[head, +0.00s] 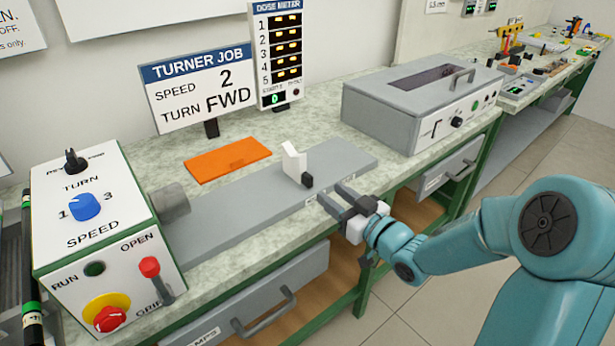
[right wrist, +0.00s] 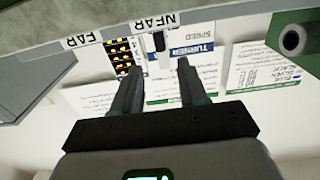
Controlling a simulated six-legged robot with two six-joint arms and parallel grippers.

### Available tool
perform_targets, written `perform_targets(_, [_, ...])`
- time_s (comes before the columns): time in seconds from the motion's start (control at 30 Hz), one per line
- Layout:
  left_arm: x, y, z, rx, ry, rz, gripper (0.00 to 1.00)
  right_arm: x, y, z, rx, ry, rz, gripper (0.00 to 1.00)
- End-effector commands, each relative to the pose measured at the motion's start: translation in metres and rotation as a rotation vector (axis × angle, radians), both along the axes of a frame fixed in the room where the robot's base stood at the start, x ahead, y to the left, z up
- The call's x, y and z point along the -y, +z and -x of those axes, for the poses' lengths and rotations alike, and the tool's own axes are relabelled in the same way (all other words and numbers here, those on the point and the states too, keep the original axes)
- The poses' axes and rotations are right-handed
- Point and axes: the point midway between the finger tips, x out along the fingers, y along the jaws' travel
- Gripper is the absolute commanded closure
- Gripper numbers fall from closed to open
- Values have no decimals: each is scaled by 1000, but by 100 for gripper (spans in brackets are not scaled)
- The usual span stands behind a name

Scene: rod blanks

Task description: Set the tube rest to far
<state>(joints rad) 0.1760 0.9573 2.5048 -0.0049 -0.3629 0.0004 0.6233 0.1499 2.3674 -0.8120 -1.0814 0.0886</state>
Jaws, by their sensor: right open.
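The tube rest (head: 294,160) is a white upright block with a black knob (head: 307,181) on its front side. It stands on the long grey bed (head: 235,205) of the turner. In the right wrist view, which is upside down, the knob (right wrist: 158,41) is beside the NEAR label (right wrist: 156,22); the FAR label (right wrist: 82,41) is farther left there. My right gripper (head: 331,195) is open and empty at the bed's front edge, just right of the knob in the head view. In the wrist view the knob shows between and beyond the fingertips (right wrist: 160,68). My left gripper is out of view.
The control box (head: 95,215) stands at the bed's left end. An orange mat (head: 228,160) lies behind the bed, near the TURNER JOB sign (head: 200,90). A grey lidded box (head: 400,110) stands to the right. The bed right of the rest is clear.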

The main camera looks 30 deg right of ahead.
Motion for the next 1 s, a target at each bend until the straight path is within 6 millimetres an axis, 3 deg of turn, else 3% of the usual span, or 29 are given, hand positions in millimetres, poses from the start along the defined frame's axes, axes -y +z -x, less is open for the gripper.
perform_targets(0.2, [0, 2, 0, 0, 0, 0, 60, -7, 0, -54, 1, 5, -1, 57])
perform_targets(0.4, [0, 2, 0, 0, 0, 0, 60, -8, 0, -84, 0, 2, -1, 57])
perform_targets(0.8, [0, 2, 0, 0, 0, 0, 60, -8, 0, -95, 0, 1, -1, 57])
perform_targets(0.83, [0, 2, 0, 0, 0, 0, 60, -9, 0, -95, 0, 1, -1, 61])
perform_targets(0.93, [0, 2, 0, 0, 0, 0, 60, -8, 0, -94, 0, 1, -1, 93])
perform_targets(0.97, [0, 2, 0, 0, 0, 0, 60, -9, 0, -94, 0, 1, -1, 100])
perform_targets(1.0, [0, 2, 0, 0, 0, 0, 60, -9, 0, -94, 0, 1, -1, 100])
